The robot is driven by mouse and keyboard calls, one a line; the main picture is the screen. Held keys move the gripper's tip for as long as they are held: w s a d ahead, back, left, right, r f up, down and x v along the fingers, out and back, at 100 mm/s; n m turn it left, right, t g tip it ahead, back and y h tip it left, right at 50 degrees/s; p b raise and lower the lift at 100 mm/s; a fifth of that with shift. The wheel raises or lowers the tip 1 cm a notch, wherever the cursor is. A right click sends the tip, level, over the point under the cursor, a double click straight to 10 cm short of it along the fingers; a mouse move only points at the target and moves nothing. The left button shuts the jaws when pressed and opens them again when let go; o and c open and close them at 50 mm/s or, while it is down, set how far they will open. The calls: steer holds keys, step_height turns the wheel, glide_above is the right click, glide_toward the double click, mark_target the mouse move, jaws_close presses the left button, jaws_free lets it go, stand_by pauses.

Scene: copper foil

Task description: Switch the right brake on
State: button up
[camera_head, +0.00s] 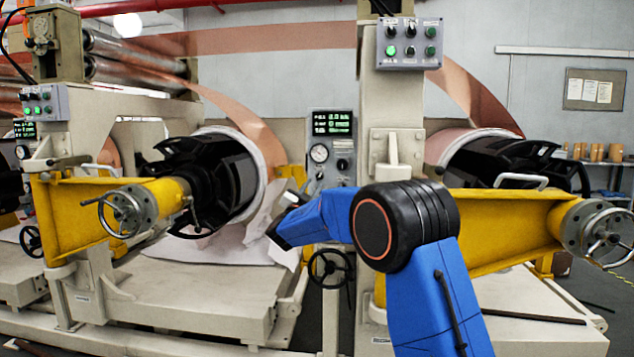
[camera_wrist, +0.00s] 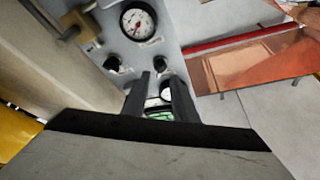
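A grey control panel (camera_head: 338,172) stands in the middle of the head view, with a lit display (camera_head: 332,122), a round gauge (camera_head: 319,153) and dark knobs (camera_head: 342,164). In the wrist view the gauge (camera_wrist: 138,22) is at the top, with a left black knob (camera_wrist: 112,64) and a right black knob (camera_wrist: 162,63) below it. My gripper (camera_wrist: 160,92) has two dark fingers apart, reaching toward the panel. A pale round part and a green patch show between them. I cannot read which control is the right brake, or tell whether the fingers touch anything.
A button box (camera_head: 409,44) is on the right column. Yellow arms with handwheels (camera_head: 124,212) (camera_head: 603,235) flank the panel. A black-cored roll (camera_head: 212,175) is at left. A dark handwheel (camera_head: 330,267) sits below the panel. Copper foil (camera_wrist: 262,62) shows in the wrist view.

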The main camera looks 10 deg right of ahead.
mark_target(318, 178)
steer(key=shift+x, duration=2.85)
jaws_close()
